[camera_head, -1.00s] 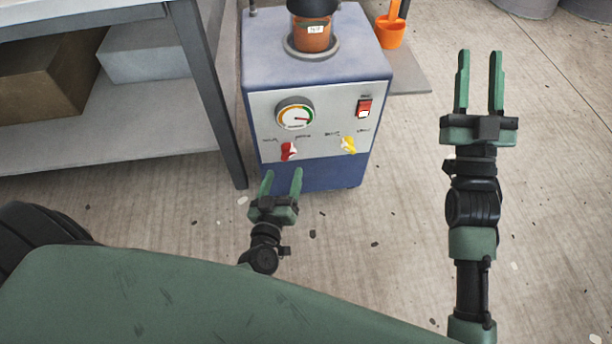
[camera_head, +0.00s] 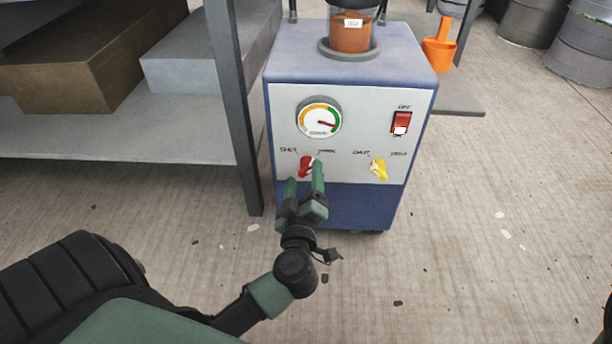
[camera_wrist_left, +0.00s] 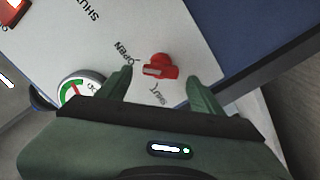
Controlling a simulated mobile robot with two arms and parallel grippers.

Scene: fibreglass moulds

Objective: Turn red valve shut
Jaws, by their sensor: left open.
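The red valve (camera_head: 306,168) is a small knob with a stubby handle, low on the left of the machine's white front panel. Words for shut and open stand at either side above it. My left gripper (camera_head: 304,182) is open just in front of it, with one finger on each side in the picture. The left wrist view shows the red valve (camera_wrist_left: 160,68) between the two open fingertips (camera_wrist_left: 160,76), with gaps to both fingers. I cannot tell exactly which mark its handle points to. My right gripper is not in view.
A yellow valve (camera_head: 379,169) sits to the right on the same panel. Above are a round gauge (camera_head: 319,118) and a red switch (camera_head: 400,123). A shelf unit with a dark metal leg (camera_head: 235,110) stands close on the left.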

